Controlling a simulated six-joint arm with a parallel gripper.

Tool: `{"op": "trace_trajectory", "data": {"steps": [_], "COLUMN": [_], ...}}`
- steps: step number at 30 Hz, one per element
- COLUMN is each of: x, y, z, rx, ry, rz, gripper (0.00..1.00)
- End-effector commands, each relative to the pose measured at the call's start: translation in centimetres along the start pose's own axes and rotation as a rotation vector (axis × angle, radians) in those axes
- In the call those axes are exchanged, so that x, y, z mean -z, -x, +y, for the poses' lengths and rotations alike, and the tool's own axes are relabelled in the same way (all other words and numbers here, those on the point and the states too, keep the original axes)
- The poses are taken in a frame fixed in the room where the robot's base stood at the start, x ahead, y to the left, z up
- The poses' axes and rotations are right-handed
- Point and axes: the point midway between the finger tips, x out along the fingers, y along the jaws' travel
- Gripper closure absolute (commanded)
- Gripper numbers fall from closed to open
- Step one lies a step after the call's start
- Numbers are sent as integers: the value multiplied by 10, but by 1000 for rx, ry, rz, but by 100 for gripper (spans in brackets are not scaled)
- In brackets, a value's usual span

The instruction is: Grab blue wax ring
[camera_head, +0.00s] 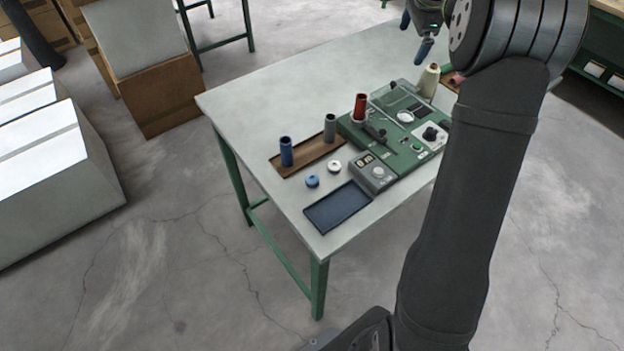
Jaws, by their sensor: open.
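A small blue wax ring (312,181) lies flat on the table (270,92), near its left front edge. It is between the brown wooden tray (288,168) and the dark blue tray (338,206). A similar white ring (334,167) lies just to its right. My gripper (416,34) is high at the top of the picture, far above and to the right of the blue ring. Its blue-tipped fingers are apart and hold nothing that I can see. The gripper is partly cut off by the picture's top edge.
A blue spool (287,152) and a grey spool (330,128) stand upright on the wooden tray. A green machine (400,150) with a red spool (360,106) stands right of the rings. A cream cone (429,82) stands behind it. The table's far left is clear.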

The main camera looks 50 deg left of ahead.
Motion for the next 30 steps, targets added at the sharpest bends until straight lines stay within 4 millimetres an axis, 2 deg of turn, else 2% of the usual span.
{"op": "trace_trajectory", "data": {"steps": [14, 21, 30], "x": [0, 0, -5], "y": [0, 0, 0], "z": [0, 0, 1], "rx": [0, 0, -2], "ry": [0, 0, 21], "rz": [0, 0, -1], "gripper": [0, 42, 42]}}
